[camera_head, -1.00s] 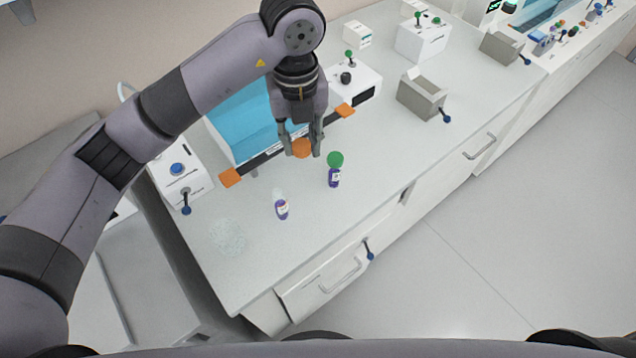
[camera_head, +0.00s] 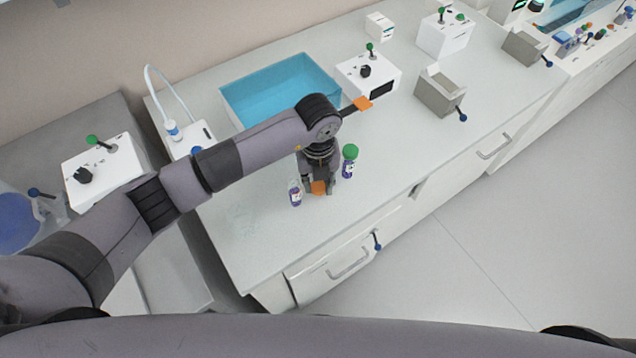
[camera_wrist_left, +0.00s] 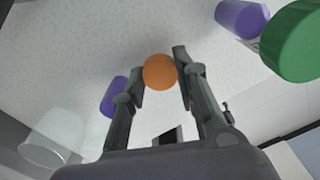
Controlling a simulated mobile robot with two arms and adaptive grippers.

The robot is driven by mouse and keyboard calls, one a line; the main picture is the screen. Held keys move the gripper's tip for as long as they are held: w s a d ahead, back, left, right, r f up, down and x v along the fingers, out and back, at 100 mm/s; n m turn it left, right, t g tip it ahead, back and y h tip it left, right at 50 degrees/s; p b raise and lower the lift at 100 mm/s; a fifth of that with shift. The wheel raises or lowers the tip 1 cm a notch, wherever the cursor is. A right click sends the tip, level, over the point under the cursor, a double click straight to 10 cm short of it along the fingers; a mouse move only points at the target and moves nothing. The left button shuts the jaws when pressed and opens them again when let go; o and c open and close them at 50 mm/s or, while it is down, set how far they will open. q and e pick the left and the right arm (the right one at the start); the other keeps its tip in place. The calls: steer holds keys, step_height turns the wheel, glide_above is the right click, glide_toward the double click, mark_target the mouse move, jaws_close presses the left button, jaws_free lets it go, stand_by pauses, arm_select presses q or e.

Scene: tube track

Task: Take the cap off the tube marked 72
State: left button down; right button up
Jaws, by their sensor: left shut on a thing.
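My left gripper (camera_head: 318,190) is low over the counter, its fingers shut on a round orange cap (camera_head: 319,187). The orange cap also shows between the fingertips in the left wrist view (camera_wrist_left: 160,72); whether a tube is under it is hidden. A purple tube with a green cap (camera_head: 350,151) stands just right of the gripper; its green cap is at the right edge of the wrist view (camera_wrist_left: 295,40). A second purple tube with a clear top (camera_head: 296,195) stands just left of the gripper. I cannot read any tube's number. My right gripper is not in view.
A blue basin (camera_head: 285,90) is behind my arm. A white box device with a knob (camera_head: 368,75) and a grey open box (camera_head: 439,92) stand further right.

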mark_target(318, 186)
arm_select(q)
steer(key=shift+f, duration=0.85)
steer(key=shift+f, duration=0.2)
steer(key=c, duration=1.5)
jaws_free()
steer(key=shift+c, duration=0.2)
steer(key=shift+r, duration=0.2)
step_height(318, 186, up, 12)
steer(key=b, duration=0.2)
steer(key=shift+b, duration=0.3)
